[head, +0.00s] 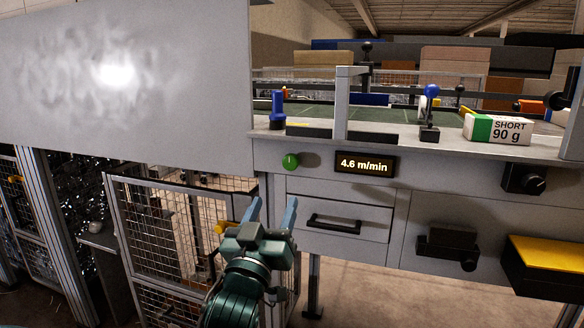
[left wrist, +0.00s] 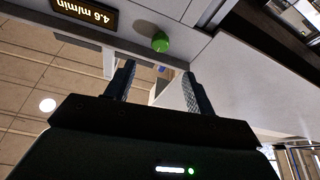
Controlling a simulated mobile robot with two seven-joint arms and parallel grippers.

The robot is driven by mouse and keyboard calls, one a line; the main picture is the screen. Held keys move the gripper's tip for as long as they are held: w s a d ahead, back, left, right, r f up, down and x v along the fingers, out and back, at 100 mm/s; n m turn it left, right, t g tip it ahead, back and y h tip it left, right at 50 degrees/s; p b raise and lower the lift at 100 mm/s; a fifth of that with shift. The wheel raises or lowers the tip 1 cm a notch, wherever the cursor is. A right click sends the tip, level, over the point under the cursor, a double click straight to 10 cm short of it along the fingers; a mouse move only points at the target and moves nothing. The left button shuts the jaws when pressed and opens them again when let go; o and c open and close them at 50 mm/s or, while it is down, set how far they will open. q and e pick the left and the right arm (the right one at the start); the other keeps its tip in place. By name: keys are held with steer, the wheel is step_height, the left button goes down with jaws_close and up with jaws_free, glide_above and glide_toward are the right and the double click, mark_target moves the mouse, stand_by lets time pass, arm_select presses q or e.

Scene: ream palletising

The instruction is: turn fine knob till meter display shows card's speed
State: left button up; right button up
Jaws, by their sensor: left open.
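The green fine knob (head: 290,160) sits on the grey front panel, with a small pale mark on its face. The meter display (head: 365,165) to its right reads 4.6 m/min. My left gripper (head: 273,207) is open and empty, below and slightly left of the knob and apart from it. In the left wrist view the knob (left wrist: 160,42) shows beyond and between the open fingertips (left wrist: 158,76), and the display (left wrist: 86,13) appears upside down. I cannot make out a card with a speed on it. My right gripper is not in view.
A drawer with a black handle (head: 334,223) is below the display. A black knob (head: 525,178) is farther right. A ream marked SHORT 90 g (head: 497,129) and a blue-topped lever (head: 430,110) stand on the ledge. A large grey panel (head: 125,85) fills the upper left.

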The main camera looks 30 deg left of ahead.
mark_target(290, 165)
arm_select(q)
steer(key=x, duration=1.1)
steer(key=shift+w, duration=0.1)
steer(key=shift+c, duration=0.2)
steer(key=shift+p, duration=0.3)
steer(key=c, duration=0.9)
